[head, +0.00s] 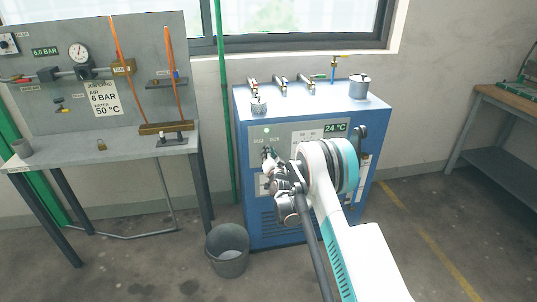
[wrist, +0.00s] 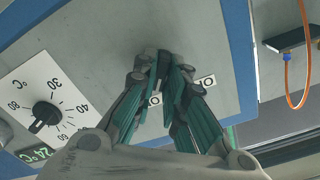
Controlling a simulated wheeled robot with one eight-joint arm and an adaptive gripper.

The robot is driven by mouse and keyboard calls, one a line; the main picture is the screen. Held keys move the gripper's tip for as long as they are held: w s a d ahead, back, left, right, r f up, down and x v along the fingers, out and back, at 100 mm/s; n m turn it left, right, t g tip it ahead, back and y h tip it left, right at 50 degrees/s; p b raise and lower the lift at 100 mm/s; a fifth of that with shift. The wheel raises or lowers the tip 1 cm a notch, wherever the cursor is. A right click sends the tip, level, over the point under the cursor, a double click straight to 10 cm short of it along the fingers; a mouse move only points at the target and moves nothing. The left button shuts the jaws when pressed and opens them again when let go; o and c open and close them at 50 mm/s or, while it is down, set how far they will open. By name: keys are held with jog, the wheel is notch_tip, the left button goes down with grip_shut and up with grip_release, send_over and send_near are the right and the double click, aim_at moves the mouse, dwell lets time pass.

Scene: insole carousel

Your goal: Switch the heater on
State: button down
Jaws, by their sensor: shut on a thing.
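The heater is a blue cabinet (head: 287,231) with a grey front panel and a green display reading 24 °C (head: 335,128). A small pale green lamp (head: 267,130) shows at the panel's upper left. My gripper (head: 269,156) is at the panel's left part. In the wrist view my gripper (wrist: 161,66) has its fingertips together on the small switch between two labels, a partly hidden one (wrist: 154,100) and one starting with O (wrist: 208,82). The fingers hide most of the switch, so I cannot tell its position.
A black temperature dial (wrist: 46,114) on a white scale sits beside my gripper in the wrist view. Taps and metal cups (head: 359,87) are on top of the cabinet. A grey bucket (head: 228,250) stands at its front left. A bench (head: 100,150) is at left.

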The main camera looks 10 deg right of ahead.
jog(key=shift+f+m, duration=0.1)
jog(key=shift+m, duration=0.6)
jog(key=c, duration=1.6)
grip_release()
jog(key=shift+c, duration=0.2)
jog(key=shift+s, duration=0.15)
jog(key=s, duration=1.1)
jog(key=shift+s, duration=0.4)
